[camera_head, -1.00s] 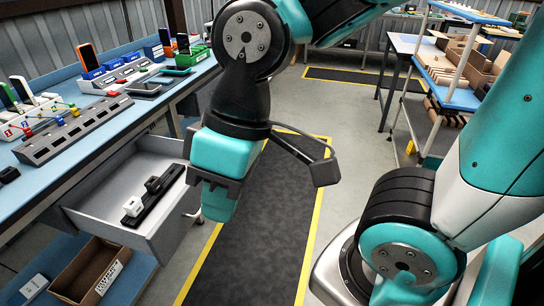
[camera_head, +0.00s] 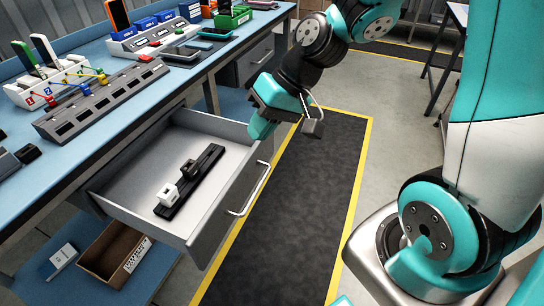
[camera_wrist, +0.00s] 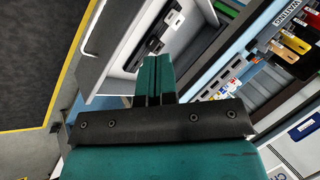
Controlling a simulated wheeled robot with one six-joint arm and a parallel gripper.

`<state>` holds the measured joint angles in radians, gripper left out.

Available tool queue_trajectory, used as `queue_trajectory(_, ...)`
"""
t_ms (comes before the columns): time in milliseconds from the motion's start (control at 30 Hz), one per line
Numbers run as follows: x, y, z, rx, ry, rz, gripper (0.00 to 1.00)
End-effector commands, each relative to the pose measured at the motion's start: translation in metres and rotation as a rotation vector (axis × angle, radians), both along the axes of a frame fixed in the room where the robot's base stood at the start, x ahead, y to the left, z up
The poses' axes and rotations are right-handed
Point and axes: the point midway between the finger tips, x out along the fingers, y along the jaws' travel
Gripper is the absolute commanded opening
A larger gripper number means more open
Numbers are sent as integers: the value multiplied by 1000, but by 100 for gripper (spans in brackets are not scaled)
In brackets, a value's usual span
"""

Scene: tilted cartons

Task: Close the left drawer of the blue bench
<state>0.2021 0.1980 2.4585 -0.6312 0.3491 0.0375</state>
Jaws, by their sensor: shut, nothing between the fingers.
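The left drawer (camera_head: 222,222) of the blue bench (camera_head: 150,108) is pulled well out. Its grey front carries a pale bar handle (camera_head: 250,190). Inside lies a black strip (camera_head: 200,178) with a white block and a dark block on it. The drawer front also shows in the wrist view (camera_wrist: 90,65), at upper left. My gripper (camera_head: 262,130) is shut and empty, at the far right end of the drawer front in the head view. I cannot tell whether it touches the drawer. Its teal fingers (camera_wrist: 153,80) are together in the wrist view.
A second bench drawer (camera_head: 247,62) farther back is shut. The benchtop holds a grey slotted rack (camera_head: 100,100) and several devices. A cardboard box (camera_head: 115,255) sits on the low shelf below the drawer. The dark floor mat (camera_head: 290,215) in front is clear.

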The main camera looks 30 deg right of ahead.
Motion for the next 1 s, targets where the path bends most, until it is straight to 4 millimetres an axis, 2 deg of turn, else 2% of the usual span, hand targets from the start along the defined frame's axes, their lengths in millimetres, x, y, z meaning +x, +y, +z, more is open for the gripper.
queue_trajectory(33,18,-27,-35,48,27,-128,0)
queue_trajectory(100,39,-62,-68,114,37,-295,0)
queue_trajectory(200,55,-110,-112,195,43,-514,0)
queue_trajectory(300,60,-149,-146,255,42,-690,0)
queue_trajectory(400,59,-175,-169,294,40,-809,0)
queue_trajectory(500,59,-187,-181,314,37,-869,0)
queue_trajectory(600,62,-188,-188,320,37,-888,0)
queue_trajectory(767,76,-176,-204,319,38,-884,0)
queue_trajectory(1000,106,-153,-240,317,39,-881,0)
